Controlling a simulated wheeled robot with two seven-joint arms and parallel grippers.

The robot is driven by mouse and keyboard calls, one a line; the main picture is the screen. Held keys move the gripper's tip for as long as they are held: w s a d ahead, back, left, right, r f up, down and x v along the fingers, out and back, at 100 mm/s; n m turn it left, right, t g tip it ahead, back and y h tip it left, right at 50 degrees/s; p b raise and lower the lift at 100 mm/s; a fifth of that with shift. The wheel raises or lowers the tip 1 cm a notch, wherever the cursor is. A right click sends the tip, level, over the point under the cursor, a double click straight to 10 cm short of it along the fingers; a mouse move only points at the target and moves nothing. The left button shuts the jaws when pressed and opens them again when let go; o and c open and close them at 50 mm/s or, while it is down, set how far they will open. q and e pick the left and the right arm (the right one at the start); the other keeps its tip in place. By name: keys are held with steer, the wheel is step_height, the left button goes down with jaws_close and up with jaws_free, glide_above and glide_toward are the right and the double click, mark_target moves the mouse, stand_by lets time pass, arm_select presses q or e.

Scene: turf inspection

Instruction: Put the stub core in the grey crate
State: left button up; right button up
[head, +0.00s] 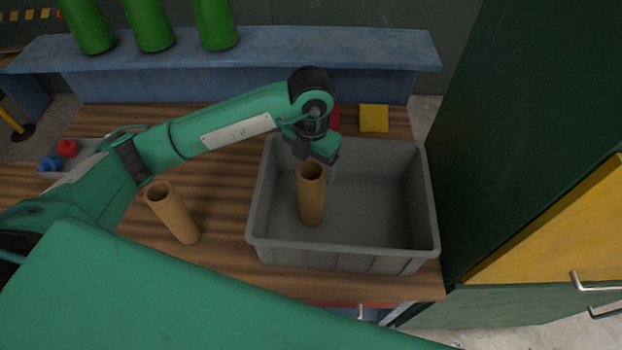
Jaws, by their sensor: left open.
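Two brown cardboard cores are in view. One core (312,200) is upright inside the grey crate (342,257), in its left half. Its lower end appears to be at the crate floor, but I cannot tell for sure whether it rests there. The other core (173,212) stands on the wooden table to the left of the crate, looking tilted in this view. My left gripper (318,160) is open at the top of the core in the crate, on its far side. Its fingertips are partly hidden, so contact is unclear. My right gripper is not in view.
A small grey tray (88,150) with red and blue pieces sits at the table's left. A yellow block (374,118) and a red piece lie behind the crate. Green bottles (152,25) stand on a blue shelf (260,50). A dark green cabinet (520,130) stands close right.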

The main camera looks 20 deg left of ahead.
arm_select(q)
steer(key=shift+r+b, duration=0.3)
steer(key=shift+r, duration=1.7)
